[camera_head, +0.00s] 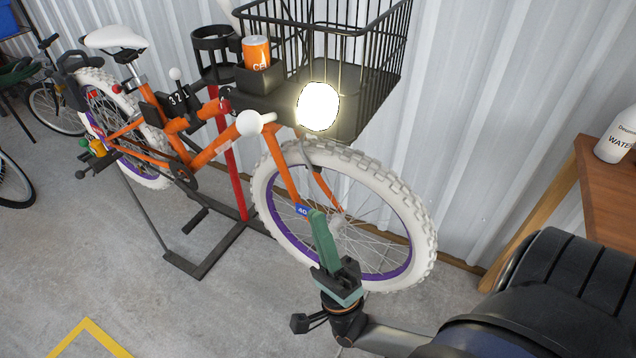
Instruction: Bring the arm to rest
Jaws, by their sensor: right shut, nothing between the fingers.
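My right gripper (322,240) is in front of the front wheel of an orange bicycle (215,150). Its green fingers point up and are closed together with nothing between them. My right arm comes in from the lower right corner. The fingertips overlap the wheel's spokes in the picture, near a small blue tag (302,210); I cannot tell whether they touch. My left gripper is not in view.
The bicycle stands on a dark floor stand (205,265) with a red post. A black wire basket (375,60), a lit headlight (317,106) and an orange can (257,53) are at its front. A wooden table (610,205) with a white bottle (618,135) is at right.

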